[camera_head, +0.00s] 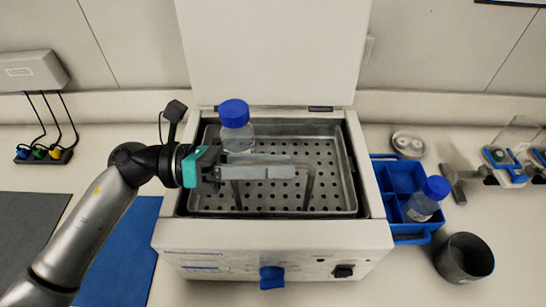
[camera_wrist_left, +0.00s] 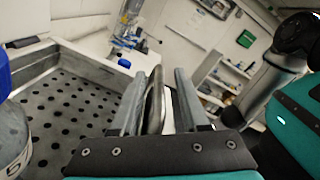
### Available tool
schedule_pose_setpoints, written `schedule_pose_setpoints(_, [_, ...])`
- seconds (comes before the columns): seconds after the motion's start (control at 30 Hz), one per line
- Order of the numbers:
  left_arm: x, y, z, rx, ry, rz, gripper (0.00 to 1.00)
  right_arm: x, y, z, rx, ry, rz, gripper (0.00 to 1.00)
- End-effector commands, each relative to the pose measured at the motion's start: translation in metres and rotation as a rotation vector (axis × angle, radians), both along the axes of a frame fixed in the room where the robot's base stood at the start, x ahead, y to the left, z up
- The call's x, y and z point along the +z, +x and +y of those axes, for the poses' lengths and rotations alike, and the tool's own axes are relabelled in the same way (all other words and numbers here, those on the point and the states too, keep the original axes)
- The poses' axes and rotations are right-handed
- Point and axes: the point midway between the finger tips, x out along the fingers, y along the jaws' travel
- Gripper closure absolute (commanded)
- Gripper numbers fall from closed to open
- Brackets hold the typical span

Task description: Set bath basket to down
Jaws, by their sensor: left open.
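The bath basket (camera_head: 333,190) is a perforated metal tray inside the open white water bath (camera_head: 275,240). Its thin metal handle (camera_head: 309,188) rises from the floor, with its top partly hidden by my left gripper (camera_head: 293,168). That gripper reaches in from the left over the basket, with its fingers level. In the left wrist view, the gripper (camera_wrist_left: 158,82) is open, with a dark bar of the handle (camera_wrist_left: 155,105) between the fingers; I cannot tell whether they touch it. A clear bottle with a blue cap (camera_head: 234,113) stands upright in the basket behind the gripper.
The bath lid (camera_head: 275,50) stands raised behind. A blue rack (camera_head: 400,180) holding another blue-capped bottle (camera_head: 425,203) is to the right, with a dark cup (camera_head: 465,258) near it. A blue mat (camera_head: 125,250) lies left of the bath. Cables (camera_head: 45,125) are farther left.

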Motion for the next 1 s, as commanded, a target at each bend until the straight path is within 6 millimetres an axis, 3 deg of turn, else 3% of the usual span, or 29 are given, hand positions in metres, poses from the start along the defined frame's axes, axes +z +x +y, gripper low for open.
schedule_pose_setpoints(0.23, [-0.0003, 0.0001, -0.0003, 0.0, 0.0, 0.0, 0.57, -0.0001, -0.0002, -0.0008, 0.0, -0.001, 0.0, 0.55])
schedule_pose_setpoints(0.6, [0.0002, -0.0005, -0.0001, -0.002, 0.0, 0.0, 0.99, -0.0001, -0.001, -0.0009, 0.0, -0.001, 0.002, 0.55])
schedule_pose_setpoints(1.0, [0.0007, -0.0014, -0.0004, -0.005, -0.001, 0.0, 1.0, -0.0001, -0.0024, -0.0012, -0.001, -0.002, 0.004, 0.55])
